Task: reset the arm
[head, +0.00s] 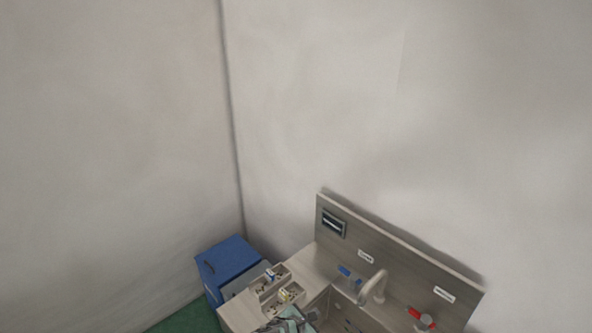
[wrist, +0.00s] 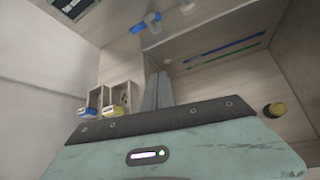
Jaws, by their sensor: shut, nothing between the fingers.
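My gripper (wrist: 158,78) shows in the wrist view, its two grey fingers together with nothing between them, above the wooden workstation. In the head view, part of my teal arm shows at the bottom edge, in front of the workstation (head: 322,262); the fingertips cannot be made out there. The arched detector (head: 371,287) stands on the workstation, to the right of my arm.
Two wooden bins (head: 272,283) sit on the left side of the workstation, with a blue item (wrist: 87,112) and a yellow item (wrist: 113,111) at them. A blue cabinet (head: 226,262) stands behind. A red object (head: 415,314) is at the right. A back panel (head: 395,250) rises behind.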

